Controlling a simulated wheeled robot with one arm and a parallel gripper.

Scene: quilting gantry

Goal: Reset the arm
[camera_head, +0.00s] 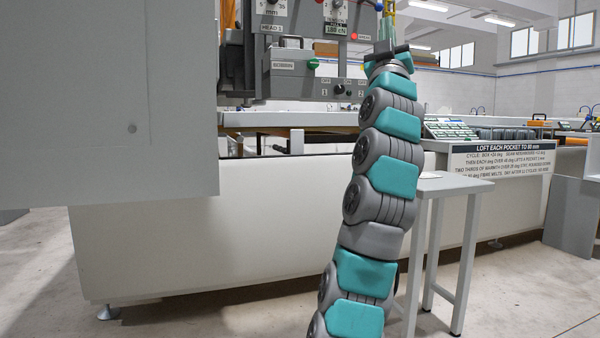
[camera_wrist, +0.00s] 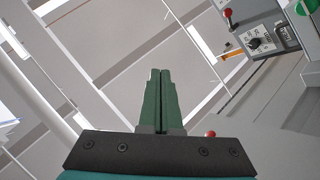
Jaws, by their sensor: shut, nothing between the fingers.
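My arm stands nearly upright in the head view, in teal and grey links. My gripper (camera_head: 389,10) is at its top, by the upper edge of the picture, pointing up. In the wrist view its two green fingers (camera_wrist: 160,75) lie side by side, shut with nothing between them. The fingers point toward the ceiling and touch nothing that I can see.
The grey control box (camera_head: 312,80) of the gantry head is just left of my gripper, with knobs and a red button. A grey cabinet (camera_head: 75,100) fills the left. A small grey table (camera_head: 455,186) stands behind my arm, near a lettered sign (camera_head: 500,165).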

